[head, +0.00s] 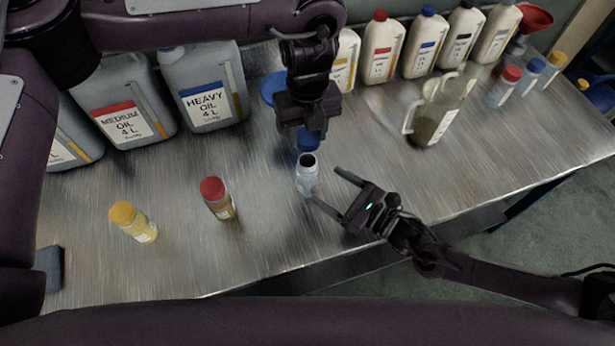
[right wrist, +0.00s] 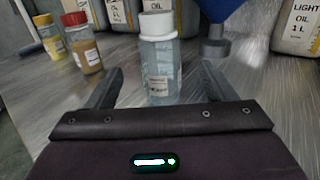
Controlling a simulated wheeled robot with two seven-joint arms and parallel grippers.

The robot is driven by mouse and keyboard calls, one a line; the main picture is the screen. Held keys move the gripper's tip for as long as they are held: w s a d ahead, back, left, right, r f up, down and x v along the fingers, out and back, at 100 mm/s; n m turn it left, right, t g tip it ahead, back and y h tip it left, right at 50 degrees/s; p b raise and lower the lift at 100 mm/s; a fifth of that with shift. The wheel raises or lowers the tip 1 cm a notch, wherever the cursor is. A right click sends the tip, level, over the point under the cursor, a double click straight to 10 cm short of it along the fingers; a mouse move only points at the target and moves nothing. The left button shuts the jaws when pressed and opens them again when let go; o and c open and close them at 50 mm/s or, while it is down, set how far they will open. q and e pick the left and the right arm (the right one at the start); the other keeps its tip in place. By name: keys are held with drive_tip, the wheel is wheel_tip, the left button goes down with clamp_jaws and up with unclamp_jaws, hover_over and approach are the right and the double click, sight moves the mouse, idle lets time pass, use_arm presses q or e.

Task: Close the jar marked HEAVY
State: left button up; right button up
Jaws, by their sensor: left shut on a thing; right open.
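A small clear jar (head: 307,182) with an uncovered white-rimmed mouth stands upright on the metal table. It also shows in the right wrist view (right wrist: 160,60); its label is too small to read. My left gripper (head: 308,124) points down behind and above the jar, shut on a blue lid (head: 309,141). The lid looks apart from the jar's mouth. My right gripper (head: 327,187) is open beside the jar, and in the right wrist view its fingers (right wrist: 160,76) lie either side of the jar. I cannot tell whether they touch it.
A red-capped jar (head: 217,198) and a yellow-capped jar (head: 134,221) stand to the left. Large oil cans, one marked HEAVY (head: 206,95), line the back. A blue round-topped object (head: 272,88) stands behind my left gripper. A pitcher (head: 434,117) stands right.

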sight(302, 169)
drive_tip(key=x, duration=0.9)
drive_tip(key=shift+w+a, duration=0.1)
drive_tip(key=c, duration=1.5)
use_arm(q)
drive_tip(key=shift+f, duration=2.55)
drive_tip(key=shift+f, duration=0.85)
drive_tip(key=shift+f, duration=0.55)
